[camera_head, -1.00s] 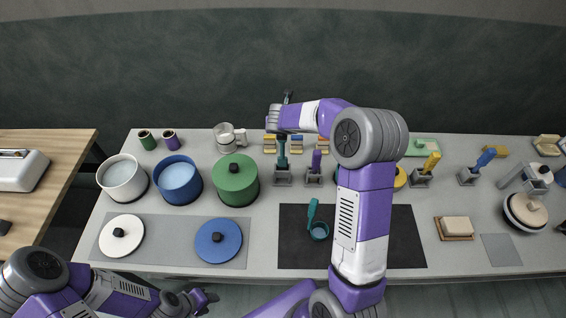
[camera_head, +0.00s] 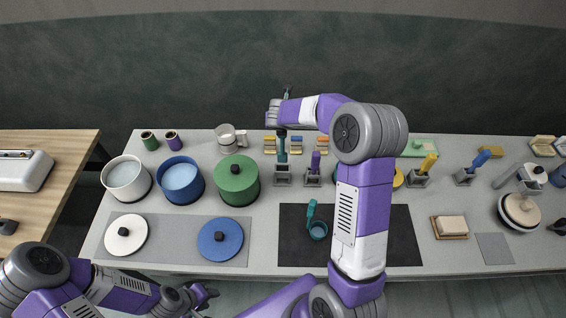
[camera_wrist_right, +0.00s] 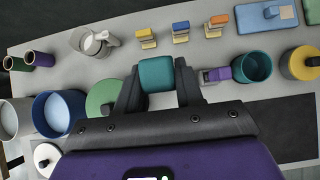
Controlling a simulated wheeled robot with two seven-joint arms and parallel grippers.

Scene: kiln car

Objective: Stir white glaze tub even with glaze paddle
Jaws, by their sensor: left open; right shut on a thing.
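The white glaze tub (camera_head: 148,186) stands open at the left of the bench with pale glaze inside. Its white lid (camera_head: 137,247) lies on the grey mat in front. My right gripper (camera_wrist_right: 156,75) is shut on the teal handle of what looks like the glaze paddle (camera_head: 282,150). The handle is upright above a grey holder (camera_head: 283,181) at the back middle. I cannot tell whether its lower end is still in the holder. My left gripper (camera_head: 208,294) is open and empty near the bench's front edge, below the blue lid.
An open blue tub (camera_head: 196,191) and a lidded green tub (camera_head: 250,190) stand right of the white tub. The blue lid (camera_head: 234,250) lies on the mat. Small cups and a pitcher (camera_head: 226,137) stand behind. A purple-handled tool (camera_head: 315,161) stands close beside the teal one.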

